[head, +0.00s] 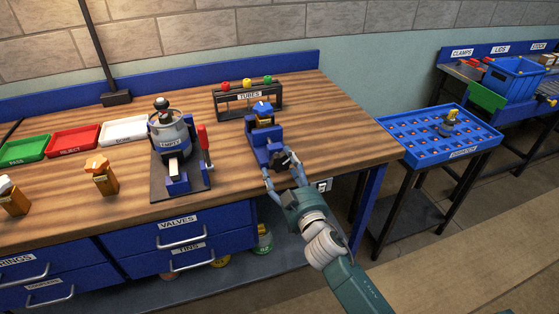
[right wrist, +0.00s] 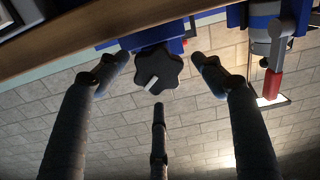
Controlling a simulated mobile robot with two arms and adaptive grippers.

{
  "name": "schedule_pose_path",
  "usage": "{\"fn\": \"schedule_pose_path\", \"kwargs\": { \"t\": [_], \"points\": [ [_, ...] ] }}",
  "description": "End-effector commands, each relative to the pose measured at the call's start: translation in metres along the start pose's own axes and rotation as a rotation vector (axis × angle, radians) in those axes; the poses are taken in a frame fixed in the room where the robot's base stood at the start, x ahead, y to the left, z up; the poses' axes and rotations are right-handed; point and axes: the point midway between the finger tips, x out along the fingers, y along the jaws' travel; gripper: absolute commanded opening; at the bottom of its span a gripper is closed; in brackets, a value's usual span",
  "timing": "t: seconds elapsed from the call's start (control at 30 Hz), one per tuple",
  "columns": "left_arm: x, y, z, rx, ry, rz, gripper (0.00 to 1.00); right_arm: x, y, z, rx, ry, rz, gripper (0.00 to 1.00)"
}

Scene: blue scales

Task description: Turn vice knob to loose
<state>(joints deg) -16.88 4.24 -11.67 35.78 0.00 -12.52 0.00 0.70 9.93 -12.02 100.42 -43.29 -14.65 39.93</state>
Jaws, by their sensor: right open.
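In the head view, the knob is partly covered by my fingers. My right gripper (head: 280,173) is at the vice's front. In the right wrist view, its fingers (right wrist: 160,85) are spread around the knob, with one on each side and one below. I cannot tell whether any finger touches it. My left gripper is not in view.
A clamp fixture with a sample pot (head: 172,135) and red handle stands left of the vice. A tubes rack (head: 247,100) is behind it. Green, red and white trays (head: 75,141) lie at the left. A blue crate table (head: 437,150) stands at the right.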

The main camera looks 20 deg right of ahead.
Motion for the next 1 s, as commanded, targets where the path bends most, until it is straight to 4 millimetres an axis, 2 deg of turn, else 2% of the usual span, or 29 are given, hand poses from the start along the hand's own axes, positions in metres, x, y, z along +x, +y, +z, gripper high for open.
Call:
{"fn": "schedule_pose_path", "kwargs": {
  "t": [0.1,0.2,0.53,0.57,0.77,1.0],
  "points": [
    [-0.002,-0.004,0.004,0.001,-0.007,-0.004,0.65,0.016,0.0,-0.001,0.0,0.0,0.0,0.68],
    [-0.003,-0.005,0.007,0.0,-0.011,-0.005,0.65,0.024,0.0,0.0,0.0,0.0,-0.001,0.68],
    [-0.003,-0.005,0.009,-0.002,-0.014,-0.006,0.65,0.027,0.0,0.0,0.0,0.0,-0.001,0.68],
    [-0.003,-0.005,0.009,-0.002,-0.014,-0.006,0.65,0.027,0.0,0.0,0.0,0.0,-0.001,0.64],
    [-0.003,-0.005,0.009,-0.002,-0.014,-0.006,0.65,0.027,-0.001,0.0,0.0,0.001,-0.001,0.24],
    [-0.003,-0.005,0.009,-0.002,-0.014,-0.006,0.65,0.027,0.0,-0.003,-0.005,0.006,-0.002,0.23]
  ]
}}
